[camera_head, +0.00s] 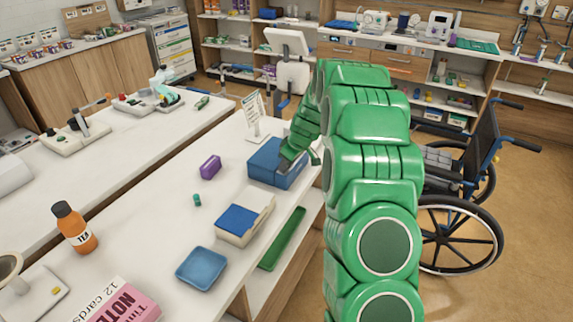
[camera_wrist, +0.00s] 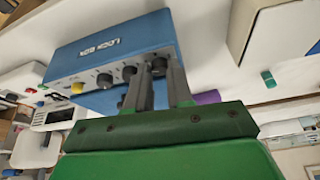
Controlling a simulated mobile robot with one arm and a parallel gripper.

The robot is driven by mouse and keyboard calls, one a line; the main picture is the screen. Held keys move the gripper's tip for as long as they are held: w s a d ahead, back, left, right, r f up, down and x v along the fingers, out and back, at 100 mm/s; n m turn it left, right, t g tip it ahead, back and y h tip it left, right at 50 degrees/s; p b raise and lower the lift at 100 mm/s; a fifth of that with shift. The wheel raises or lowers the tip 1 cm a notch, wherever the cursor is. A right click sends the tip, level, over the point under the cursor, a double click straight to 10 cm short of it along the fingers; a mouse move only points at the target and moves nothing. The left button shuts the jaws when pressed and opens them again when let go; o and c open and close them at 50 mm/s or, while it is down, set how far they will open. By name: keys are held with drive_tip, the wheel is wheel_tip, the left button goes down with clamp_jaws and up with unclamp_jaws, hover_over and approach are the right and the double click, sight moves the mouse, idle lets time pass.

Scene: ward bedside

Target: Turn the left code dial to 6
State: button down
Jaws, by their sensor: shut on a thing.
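The blue lock box (camera_head: 264,158) stands on the white table near its right edge, with my gripper (camera_head: 290,163) at its right-hand side. In the wrist view the lock box (camera_wrist: 112,40) shows white lettering and a panel with a row of dark round dials and a yellow button. My gripper (camera_wrist: 163,68) is shut on the rightmost dial in that view (camera_wrist: 159,65), one finger on each side of it. The other dials are to the left of the fingers. The dial's number cannot be read, and part of it is hidden by the fingers.
A purple box (camera_head: 210,167), a small teal cylinder (camera_head: 197,200), a white box with a blue top (camera_head: 238,222) and a blue tray (camera_head: 201,267) share the table. A sign (camera_head: 254,116) stands behind the lock box. A wheelchair (camera_head: 465,195) is to the right.

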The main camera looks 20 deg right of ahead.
drive_tip(key=m+h, duration=0.1)
drive_tip(key=m, duration=0.1)
drive_tip(key=shift+a+m+t, duration=0.15)
drive_tip(key=shift+m+t, duration=0.15)
drive_tip(key=shift+m, duration=0.1)
drive_tip(key=m, duration=0.1)
drive_tip(key=m+h, duration=0.1)
drive_tip(key=m, duration=0.1)
drive_tip(key=shift+s+a+m, duration=0.1)
drive_tip(key=shift+s+m, duration=0.05)
drive_tip(key=shift+m, duration=0.15)
drive_tip(key=m+h, duration=0.2)
drive_tip(key=m, duration=0.3)
drive_tip(key=shift+a, duration=0.2)
drive_tip(key=m+h, duration=0.1)
drive_tip(key=m, duration=0.3)
drive_tip(key=shift+a+h, duration=0.15)
drive_tip(key=shift+h, duration=0.25)
drive_tip(key=shift+w+a+m+g+h, duration=0.15)
drive_tip(key=shift+m+g, duration=0.3)
drive_tip(key=shift+m, duration=0.45)
drive_tip(key=shift+w+m+g+h, duration=0.15)
drive_tip(key=shift+m+g, duration=0.3)
drive_tip(key=shift+m, duration=0.45)
drive_tip(key=c, duration=1.3)
unclamp_jaws()
